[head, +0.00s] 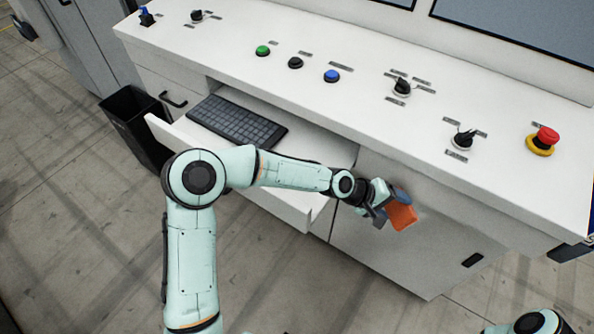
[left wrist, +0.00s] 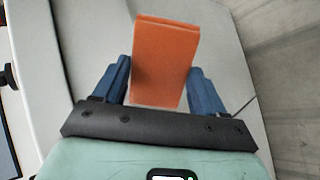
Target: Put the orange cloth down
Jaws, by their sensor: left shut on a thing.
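The orange cloth (head: 402,214) is a small folded block at the end of my left arm. My left gripper (head: 383,207) is shut on it and holds it in the air in front of the white console. In the left wrist view the cloth (left wrist: 163,60) stands out between the two blue fingers of my left gripper (left wrist: 158,88). No surface shows touching the cloth. At the lower right of the head view part of my right arm shows, but its gripper is out of the picture.
The white console top (head: 340,105) carries buttons, knobs and a red emergency stop (head: 543,139). An open drawer (head: 290,197) holds a black keyboard (head: 238,121). A dark bin (head: 135,125) stands on the floor at the left. The console's front middle strip is clear.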

